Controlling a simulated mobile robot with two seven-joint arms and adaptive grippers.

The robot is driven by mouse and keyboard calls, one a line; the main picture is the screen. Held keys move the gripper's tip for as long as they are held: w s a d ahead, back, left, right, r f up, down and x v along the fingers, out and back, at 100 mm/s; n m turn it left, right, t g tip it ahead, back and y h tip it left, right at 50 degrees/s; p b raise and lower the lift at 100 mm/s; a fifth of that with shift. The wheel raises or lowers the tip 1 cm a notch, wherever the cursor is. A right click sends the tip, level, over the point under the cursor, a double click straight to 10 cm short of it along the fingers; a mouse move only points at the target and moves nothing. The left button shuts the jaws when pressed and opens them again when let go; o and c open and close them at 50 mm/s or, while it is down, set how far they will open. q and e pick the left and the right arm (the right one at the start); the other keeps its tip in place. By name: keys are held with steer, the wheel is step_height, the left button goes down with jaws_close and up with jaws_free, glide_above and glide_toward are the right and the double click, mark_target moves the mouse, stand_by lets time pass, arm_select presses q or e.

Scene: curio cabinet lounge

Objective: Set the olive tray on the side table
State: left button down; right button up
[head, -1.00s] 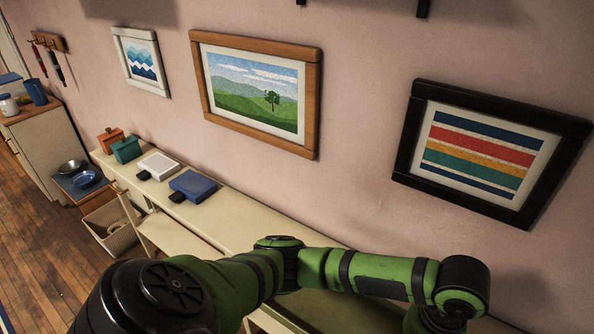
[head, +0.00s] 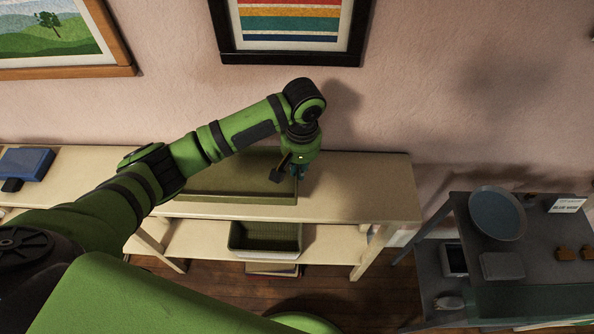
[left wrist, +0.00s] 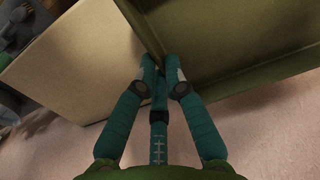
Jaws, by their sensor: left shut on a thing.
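The olive tray (head: 238,198) is a wide, shallow, rectangular tray on or just above the top of a long cream console (head: 365,190); I cannot tell if it touches. My left gripper (head: 299,172) is at the tray's right end, pointing down. In the left wrist view its teal fingers (left wrist: 160,68) are shut on the tray's wall, and the tray (left wrist: 235,60) fills the upper right. My left arm hides the tray's back left part. A grey side table (head: 462,222) stands to the right, apart from the console. My right gripper is not in view.
The side table holds a round blue-grey plate (head: 497,213), a grey block (head: 502,266), small brown pieces (head: 563,253) and a label card (head: 567,205). A green bin (head: 265,237) sits on the console's lower shelf. The console's right end is clear.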

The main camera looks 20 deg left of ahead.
arm_select(q)
steer(key=shift+w+a+f, duration=0.3)
steer(key=shift+w+f, duration=0.05)
steer(key=shift+w, duration=0.3)
steer(key=shift+w+f, duration=0.1)
steer(key=shift+f, duration=0.15)
steer(key=shift+f+p, duration=0.4)
steer(key=shift+f, duration=1.6)
steer(key=c, duration=1.3)
jaws_free()
steer(key=r+b, duration=0.1)
steer(key=r, duration=1.1)
steer(key=shift+d+r, duration=0.15)
steer(key=shift+d, duration=0.05)
